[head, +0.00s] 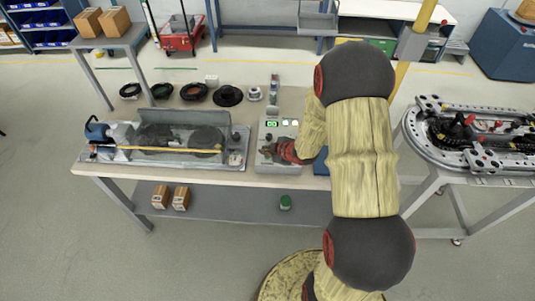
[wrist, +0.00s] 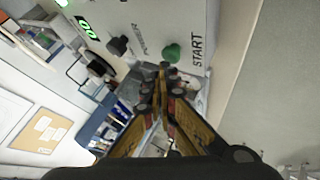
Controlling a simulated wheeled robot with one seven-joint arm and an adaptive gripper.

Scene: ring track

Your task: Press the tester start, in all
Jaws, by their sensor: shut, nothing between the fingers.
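The tester (head: 268,154) is a light grey box on the workbench in the head view, with a lit green display (head: 271,124). In the wrist view its panel (wrist: 165,16) shows a green start button (wrist: 172,53) beside the word START, and a black knob (wrist: 117,45). The display (wrist: 88,27) also shows there and reads 00. My gripper (wrist: 163,68) is shut and empty, its tips just short of the green button in the picture; I cannot tell whether they touch. In the head view my gripper (head: 286,152) is over the tester's front part, hiding some of it.
A test rig (head: 180,150) stands left of the tester on the workbench (head: 120,169). Several black rings and discs (head: 195,92) lie behind it. A ring track (head: 480,130) stands on another table at right. Open floor (head: 200,250) lies in front.

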